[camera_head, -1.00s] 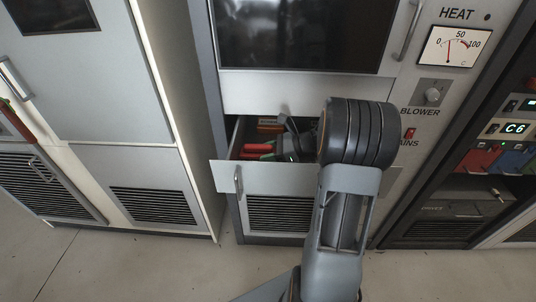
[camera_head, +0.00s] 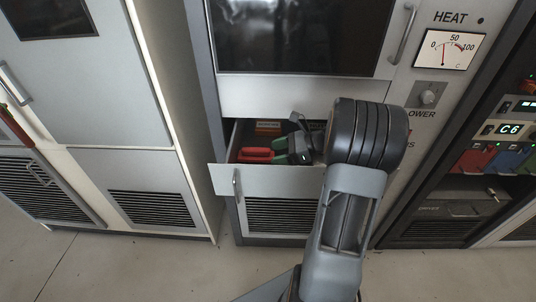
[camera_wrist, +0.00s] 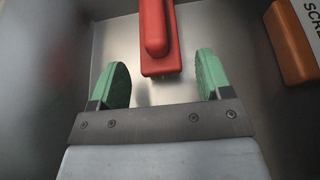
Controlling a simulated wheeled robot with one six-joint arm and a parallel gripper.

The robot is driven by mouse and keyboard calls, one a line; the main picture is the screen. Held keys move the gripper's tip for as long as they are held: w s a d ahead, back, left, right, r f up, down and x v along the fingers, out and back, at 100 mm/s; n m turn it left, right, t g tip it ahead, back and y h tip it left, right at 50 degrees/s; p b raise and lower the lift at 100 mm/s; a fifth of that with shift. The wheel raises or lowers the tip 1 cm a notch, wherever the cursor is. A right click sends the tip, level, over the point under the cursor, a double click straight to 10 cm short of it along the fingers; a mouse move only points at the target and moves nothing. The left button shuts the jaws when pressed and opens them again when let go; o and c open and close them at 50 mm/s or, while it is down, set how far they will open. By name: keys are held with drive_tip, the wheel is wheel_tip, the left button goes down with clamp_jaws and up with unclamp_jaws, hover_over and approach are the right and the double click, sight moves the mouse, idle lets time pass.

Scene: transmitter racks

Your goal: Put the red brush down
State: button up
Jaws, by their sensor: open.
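The red brush (camera_head: 256,156) lies in the open drawer (camera_head: 272,179), near its left side in the head view. In the wrist view the brush (camera_wrist: 158,40) lies on the bare metal drawer floor, its near end just ahead of and between my finger pads. My gripper (camera_wrist: 161,82) is open, with green pads apart on either side and nothing between them that touches both. In the head view my gripper (camera_head: 286,152) is inside the drawer, just right of the brush.
An orange box (camera_wrist: 290,42) with partly visible lettering lies in the drawer to the right; it also shows at the drawer's back (camera_head: 268,128). The drawer walls are close around my gripper. A cabinet (camera_head: 125,110) stands to the left.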

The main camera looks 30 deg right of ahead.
drive_tip(key=p+v, duration=0.1)
drive_tip(key=v, duration=0.6)
drive_tip(key=shift+s+d+r, duration=0.1)
drive_tip(key=shift+d, duration=0.15)
